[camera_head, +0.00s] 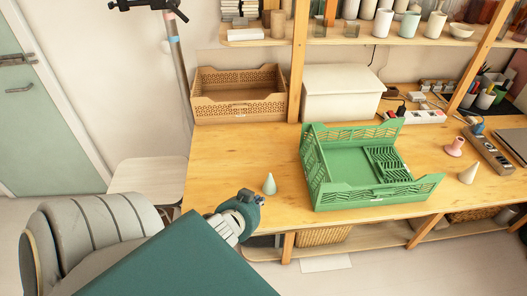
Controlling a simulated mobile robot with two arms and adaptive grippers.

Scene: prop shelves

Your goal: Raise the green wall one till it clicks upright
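A green folding crate (340,202) sits on the wooden table, right of centre. Its left and back walls stand upright, and the patterned front wall runs along the near side. A slatted green wall (388,162) at the right end lies folded inward over the crate's floor; the right end looks open above it. My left gripper (251,196) is at the table's front edge, left of the crate and apart from it. It is small and partly hidden by its own wrist, so its opening cannot be made out. My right gripper is not in view.
A small pale green cone (269,184) stands between my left gripper and the crate. A brown crate (238,96) and a white box (342,92) stand behind. A pink object (455,146) and a cream cone (468,173) are to the right. The table's left part is clear.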

